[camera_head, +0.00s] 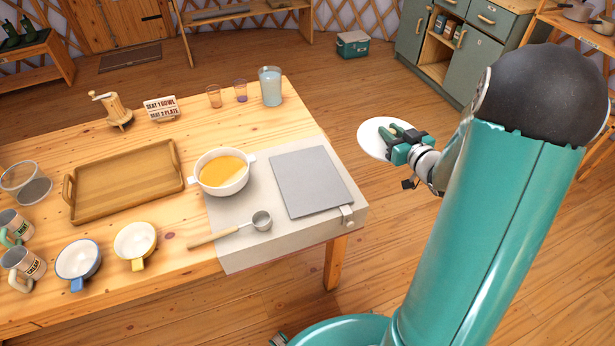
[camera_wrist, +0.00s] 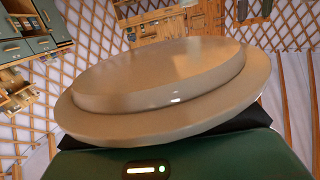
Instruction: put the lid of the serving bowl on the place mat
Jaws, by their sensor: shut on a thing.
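My gripper (camera_head: 399,138) is shut on the lid (camera_head: 373,136), a round white disc held in the air off the table's right side. In the wrist view the lid (camera_wrist: 165,80) fills the middle, tilted, its stepped rim toward me; the fingertips are hidden behind it. The serving bowl (camera_head: 205,181) is white with two side handles. It stands uncovered on the table with orange soup in it. The place mat (camera_head: 311,180) is a flat grey rectangle to the bowl's right, lying bare on a pale runner. The lid is apart from both.
The pale runner (camera_head: 235,253) hangs over the front edge, with a clip (camera_head: 347,215) at its corner. A ladle (camera_head: 235,229) lies in front of the bowl. A wooden tray (camera_head: 123,181), cups (camera_head: 135,240) and a glass of water (camera_head: 270,86) stand elsewhere on the table.

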